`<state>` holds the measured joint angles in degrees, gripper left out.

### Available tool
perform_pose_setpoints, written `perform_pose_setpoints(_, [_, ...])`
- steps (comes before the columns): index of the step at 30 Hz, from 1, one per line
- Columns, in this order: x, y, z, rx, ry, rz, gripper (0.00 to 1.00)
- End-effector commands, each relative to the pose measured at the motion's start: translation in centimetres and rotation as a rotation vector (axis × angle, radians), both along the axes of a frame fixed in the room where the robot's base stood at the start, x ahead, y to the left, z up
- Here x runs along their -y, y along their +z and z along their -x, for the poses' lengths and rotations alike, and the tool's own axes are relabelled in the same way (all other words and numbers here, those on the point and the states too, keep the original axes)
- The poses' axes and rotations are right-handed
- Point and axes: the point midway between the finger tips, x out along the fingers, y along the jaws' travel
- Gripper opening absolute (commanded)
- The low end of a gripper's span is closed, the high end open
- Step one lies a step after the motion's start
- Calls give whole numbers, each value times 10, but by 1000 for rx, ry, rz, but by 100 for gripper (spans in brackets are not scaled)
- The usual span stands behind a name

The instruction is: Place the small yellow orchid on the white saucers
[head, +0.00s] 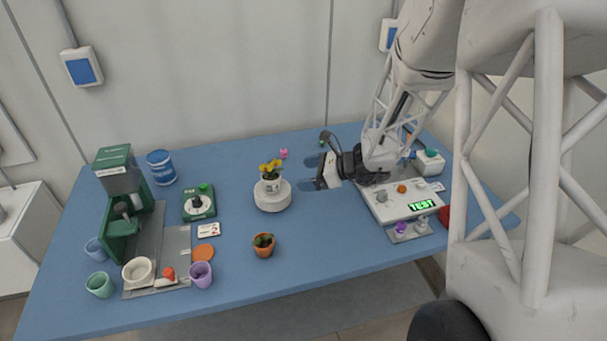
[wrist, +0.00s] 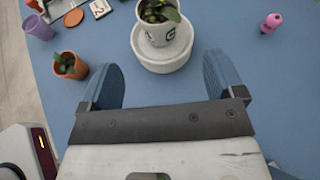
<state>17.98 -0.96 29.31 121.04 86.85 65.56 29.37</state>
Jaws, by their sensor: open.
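The small yellow orchid (head: 271,169) has yellow blooms and a white pot. It stands upright on the round white saucers (head: 272,201), near the middle of the table. In the wrist view the orchid's pot (wrist: 161,36) rests on the white saucers (wrist: 165,63), with its top cut off by the frame edge. My gripper (head: 309,171) is open and empty, just right of the orchid in the head view, apart from it. In the wrist view its blue fingers (wrist: 163,66) are spread wide, with the saucers just beyond the tips.
An orange pot with a plant (head: 263,246) stands in front of the saucers. A green machine (head: 120,215), cups and a blue tin (head: 161,168) are at left. A scale-like device (head: 405,199) is under my arm at right.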

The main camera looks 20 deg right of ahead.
Motion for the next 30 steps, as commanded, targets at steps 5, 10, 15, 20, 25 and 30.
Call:
perform_pose_setpoints(5, [0, 0, 0, 0, 0, 0, 88])
perform_pose_setpoints(10, [0, 0, 0, 0, 0, 0, 88])
perform_pose_setpoints(15, [0, 0, 0, 0, 0, 0, 88])
perform_pose_setpoints(20, [-1, 2, 2, 3, 9, 7, 88])
perform_pose_setpoints(25, [-11, 13, 13, 30, 69, 53, 88])
perform_pose_setpoints(30, [-28, 37, 40, 94, 204, 161, 88])
